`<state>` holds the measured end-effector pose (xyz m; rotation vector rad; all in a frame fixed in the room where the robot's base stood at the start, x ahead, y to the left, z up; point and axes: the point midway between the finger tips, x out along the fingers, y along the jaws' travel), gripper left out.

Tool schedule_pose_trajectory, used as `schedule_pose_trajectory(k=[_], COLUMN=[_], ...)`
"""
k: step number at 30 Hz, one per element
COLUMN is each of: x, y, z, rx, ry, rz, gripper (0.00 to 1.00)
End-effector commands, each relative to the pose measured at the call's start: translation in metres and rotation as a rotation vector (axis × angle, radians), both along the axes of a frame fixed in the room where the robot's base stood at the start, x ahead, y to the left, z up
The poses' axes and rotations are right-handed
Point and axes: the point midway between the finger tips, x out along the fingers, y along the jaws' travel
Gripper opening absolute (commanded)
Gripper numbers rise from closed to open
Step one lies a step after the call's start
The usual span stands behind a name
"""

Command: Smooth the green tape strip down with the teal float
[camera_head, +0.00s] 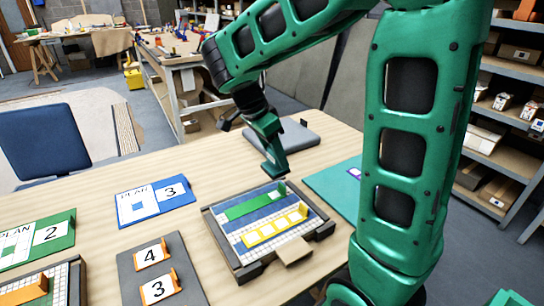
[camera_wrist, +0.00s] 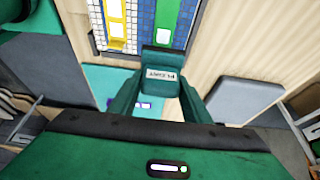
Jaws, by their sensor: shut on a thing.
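The mosaic panel is a dark-framed tray (camera_head: 236,262) on the wooden table. The green tape strip (camera_head: 247,207) lies across its blue and white tiles, with a small green upright tab at its right end. The strip also shows in the wrist view (camera_wrist: 164,14). My gripper (camera_head: 266,128) is shut on the teal float (camera_head: 275,160), a blocky tool with a white label, also in the wrist view (camera_wrist: 160,62). The float hangs near the strip's right end, by the tray's back edge. I cannot tell whether it touches anything. Its underside is hidden.
A yellow strip (camera_head: 262,234) lies in front of the green one. A grey pad (camera_head: 298,137) is behind the tray, and a teal mat (camera_head: 325,186) is at its right. Plan cards and a grey number board (camera_head: 190,286) lie to the left. Bare table surrounds the tray's left side.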

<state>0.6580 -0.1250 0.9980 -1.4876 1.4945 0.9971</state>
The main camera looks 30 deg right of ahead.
Motion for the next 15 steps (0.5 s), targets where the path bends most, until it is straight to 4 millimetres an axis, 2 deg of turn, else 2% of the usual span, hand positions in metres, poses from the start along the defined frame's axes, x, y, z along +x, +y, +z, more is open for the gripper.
schedule_pose_trajectory(k=[7, 15], x=[0.001, 0.001], y=[0.000, 0.000], z=[0.005, 0.027], rx=[0.000, 0.000], ry=[-0.003, -0.002], rz=[0.001, 0.000], gripper=[0.08, 0.08])
